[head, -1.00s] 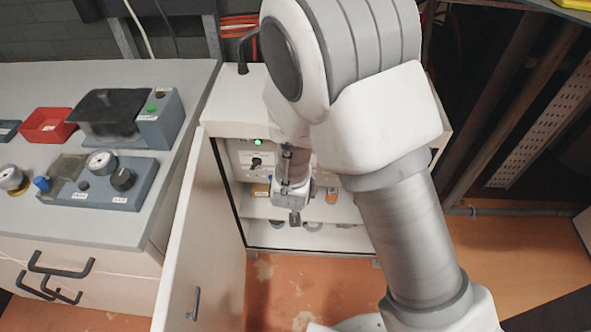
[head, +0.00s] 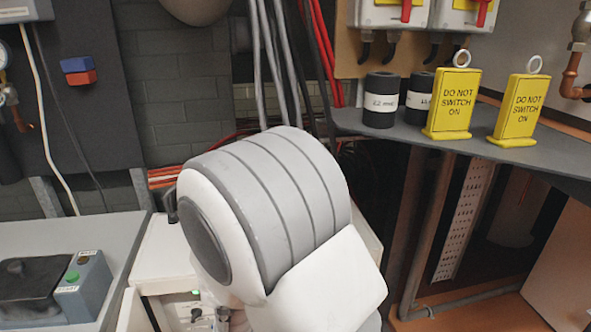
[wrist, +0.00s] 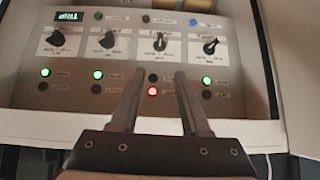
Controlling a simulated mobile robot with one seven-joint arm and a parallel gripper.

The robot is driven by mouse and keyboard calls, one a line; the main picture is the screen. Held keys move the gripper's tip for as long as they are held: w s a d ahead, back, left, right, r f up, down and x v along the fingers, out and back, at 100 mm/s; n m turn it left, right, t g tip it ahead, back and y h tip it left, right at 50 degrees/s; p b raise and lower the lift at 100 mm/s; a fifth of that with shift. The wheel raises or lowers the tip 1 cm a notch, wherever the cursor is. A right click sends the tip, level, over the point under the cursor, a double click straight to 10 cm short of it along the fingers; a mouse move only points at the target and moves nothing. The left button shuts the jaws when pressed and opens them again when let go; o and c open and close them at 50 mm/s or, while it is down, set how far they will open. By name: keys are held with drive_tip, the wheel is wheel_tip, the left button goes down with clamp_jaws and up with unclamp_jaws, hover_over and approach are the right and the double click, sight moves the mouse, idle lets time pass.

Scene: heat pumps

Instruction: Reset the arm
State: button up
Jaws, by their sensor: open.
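In the wrist view my gripper (wrist: 158,105) is open and empty, its two fingers apart in front of a control panel (wrist: 222,62). The panel has several black rotary knobs, green lamps and one red lamp (wrist: 153,91) that shows between the fingers. I cannot tell whether the fingertips touch the panel. In the head view my arm (head: 285,215) rises in the middle and covers much of the white cabinet (head: 165,250). My gripper's fingers are hidden there.
A shelf (head: 560,150) at the right holds two yellow "DO NOT SWITCH ON" signs (head: 453,100) and two black labelled cylinders (head: 381,100). A workbench with a grey-blue device (head: 85,285) stands at the left. Cables (head: 270,60) run down the wall behind my arm.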

drive_tip(key=s+d+r+m+g+y, duration=0.1)
drive_tip(key=d+r, duration=0.5)
drive_tip(key=r, duration=0.3)
drive_tip(key=s+d+r+g, duration=0.1)
drive_tip(key=d+r, duration=0.5)
drive_tip(key=r, duration=0.3)
drive_tip(key=s+d+r+m+g+h, duration=0.1)
drive_tip(key=s+d+r+h, duration=0.1)
drive_tip(key=s+d+r, duration=0.45)
drive_tip(key=s+d+r+m+h, duration=0.1)
drive_tip(key=s+d+r, duration=0.2)
drive_tip(key=s+d, duration=0.65)
wheel_tip(320, 180, up, 12)
drive_tip(key=w+p, duration=0.2)
drive_tip(key=p, duration=1.1)
drive_tip(key=shift+d+r+p, duration=0.15)
drive_tip(key=shift+d+p, duration=0.2)
drive_tip(key=shift+p, duration=0.05)
